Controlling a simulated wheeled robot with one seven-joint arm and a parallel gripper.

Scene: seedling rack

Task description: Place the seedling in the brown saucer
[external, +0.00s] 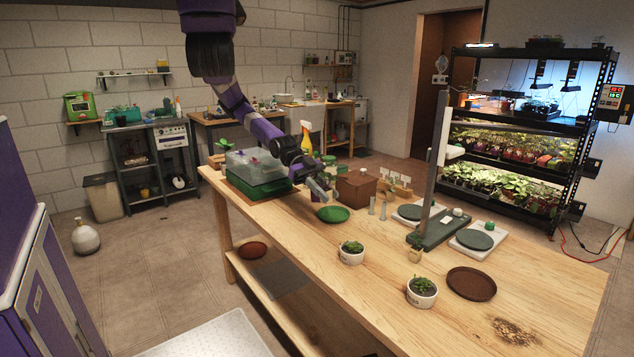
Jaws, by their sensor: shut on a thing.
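My gripper (321,193) is over the far left part of the wooden table, behind the green saucer (333,214). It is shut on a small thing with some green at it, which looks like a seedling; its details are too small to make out. The brown saucer (471,284) lies empty at the right of the table, well to the right of my gripper. One potted seedling in a white pot (351,257) stands at the front middle. Another white pot with a green plant (422,297) stands just left of the brown saucer.
A green tray with a clear lid (257,170) and a brown box (356,187) stand near my gripper. A grey post on a dark base (438,229), two white scales (479,239) and small pegs stand between the gripper and the far right. The front right tabletop (556,285) is mostly clear.

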